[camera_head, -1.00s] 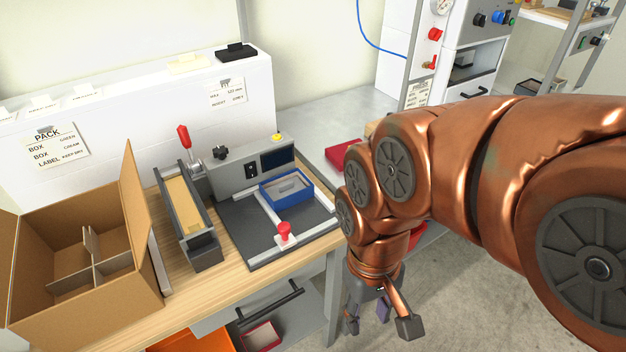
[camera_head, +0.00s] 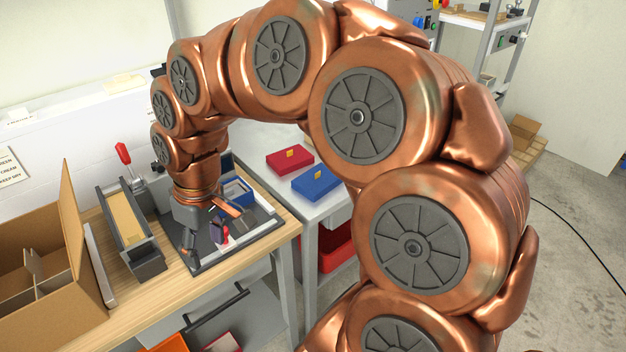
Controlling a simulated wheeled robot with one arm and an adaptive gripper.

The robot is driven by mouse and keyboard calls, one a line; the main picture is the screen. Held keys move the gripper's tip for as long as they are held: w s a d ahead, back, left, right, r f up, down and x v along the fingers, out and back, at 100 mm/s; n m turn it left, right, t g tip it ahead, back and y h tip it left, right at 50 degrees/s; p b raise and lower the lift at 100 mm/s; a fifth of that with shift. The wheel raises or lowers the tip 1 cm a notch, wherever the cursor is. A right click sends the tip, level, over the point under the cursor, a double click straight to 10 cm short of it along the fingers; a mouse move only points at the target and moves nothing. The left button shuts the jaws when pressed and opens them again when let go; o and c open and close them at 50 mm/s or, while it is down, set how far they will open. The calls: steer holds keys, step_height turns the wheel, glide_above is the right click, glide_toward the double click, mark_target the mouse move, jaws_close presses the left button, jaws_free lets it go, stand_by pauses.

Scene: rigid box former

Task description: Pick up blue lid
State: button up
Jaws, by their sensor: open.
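A blue lid (camera_head: 316,183) with a yellow tab lies on the grey table right of the wooden bench. An open blue box (camera_head: 236,190) sits in the dark fixture (camera_head: 262,230) on the bench, partly hidden by my gripper. My gripper (camera_head: 215,238) points down over the fixture, in front of the blue box and left of the blue lid.
A red lid (camera_head: 289,159) with a yellow tab lies just behind the blue lid. A red knob (camera_head: 225,235) stands close to my fingers. A red-handled clamp (camera_head: 124,153), a long narrow tray (camera_head: 128,225) and an open cardboard box (camera_head: 75,225) are to the left.

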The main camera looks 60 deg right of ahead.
steer(key=w+d+r+t, duration=0.1)
steer(key=w+d+t, duration=0.1)
steer(key=w+d, duration=0.55)
steer(key=m+t+h, duration=0.2)
steer(key=m, duration=0.2)
glide_toward(318, 173)
steer(key=w+f, duration=0.1)
steer(key=w, duration=0.1)
steer(key=shift+s+d+f, duration=0.15)
steer(key=shift+s+f, duration=0.05)
steer(key=shift+f, duration=0.1)
steer(key=shift+s+p+x, duration=0.15)
steer(key=shift+p+x, duration=0.7)
steer(key=shift+x, duration=0.95)
steer(key=shift+s+p+x, duration=0.2)
steer(key=shift+p+x, duration=0.6)
steer(key=shift+x, duration=1.05)
steer(key=shift+f, duration=0.15)
jaws_close()
